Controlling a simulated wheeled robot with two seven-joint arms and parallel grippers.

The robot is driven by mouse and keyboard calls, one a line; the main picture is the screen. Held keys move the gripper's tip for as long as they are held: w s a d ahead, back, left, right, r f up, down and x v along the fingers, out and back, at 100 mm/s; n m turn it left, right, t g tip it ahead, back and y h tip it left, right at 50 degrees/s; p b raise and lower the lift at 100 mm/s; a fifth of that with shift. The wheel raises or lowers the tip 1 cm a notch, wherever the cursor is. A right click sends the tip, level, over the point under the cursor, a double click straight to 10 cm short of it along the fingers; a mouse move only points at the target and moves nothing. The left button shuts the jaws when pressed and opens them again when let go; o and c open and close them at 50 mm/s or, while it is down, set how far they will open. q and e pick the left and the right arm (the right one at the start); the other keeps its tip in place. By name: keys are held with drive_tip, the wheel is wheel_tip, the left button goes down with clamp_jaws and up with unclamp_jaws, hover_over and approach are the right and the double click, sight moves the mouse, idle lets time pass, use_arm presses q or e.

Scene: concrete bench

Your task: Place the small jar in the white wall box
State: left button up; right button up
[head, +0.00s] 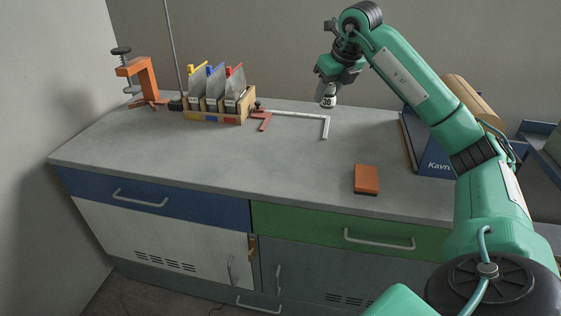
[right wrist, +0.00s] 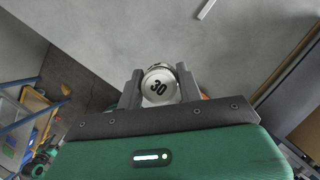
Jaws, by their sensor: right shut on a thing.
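A small jar (head: 328,100) with a pale lid or face marked "30" hangs below my right gripper (head: 326,90), above the back part of the bench. In the right wrist view the jar (right wrist: 159,86) sits between the two grey fingers of my right gripper (right wrist: 160,88), which is shut on it. The marked round end faces the wrist camera. The white wall box does not show in either view. My left gripper is not in view.
The concrete bench (head: 200,150) holds an orange clamp (head: 140,75), a wooden rack (head: 215,112), a red-and-pale caliper-like tool (head: 298,114), an orange block (head: 366,178) and a dark blue box (head: 428,158) at right. The left front of the bench top is clear.

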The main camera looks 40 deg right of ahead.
wheel_tip(320, 180, down, 15)
drive_tip(key=b, duration=0.3)
drive_tip(key=shift+f, duration=0.1)
wheel_tip(320, 180, down, 4)
drive_tip(key=shift+r+b, duration=0.25)
drive_tip(key=shift+b, duration=0.1)
drive_tip(key=shift+f, duration=0.45)
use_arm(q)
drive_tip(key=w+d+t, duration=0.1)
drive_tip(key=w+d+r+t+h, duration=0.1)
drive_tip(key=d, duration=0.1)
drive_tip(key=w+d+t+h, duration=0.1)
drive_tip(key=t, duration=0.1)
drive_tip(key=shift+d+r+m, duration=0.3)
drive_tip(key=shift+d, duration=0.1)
use_arm(e)
drive_tip(key=shift+f, duration=0.1)
drive_tip(key=o, duration=1)
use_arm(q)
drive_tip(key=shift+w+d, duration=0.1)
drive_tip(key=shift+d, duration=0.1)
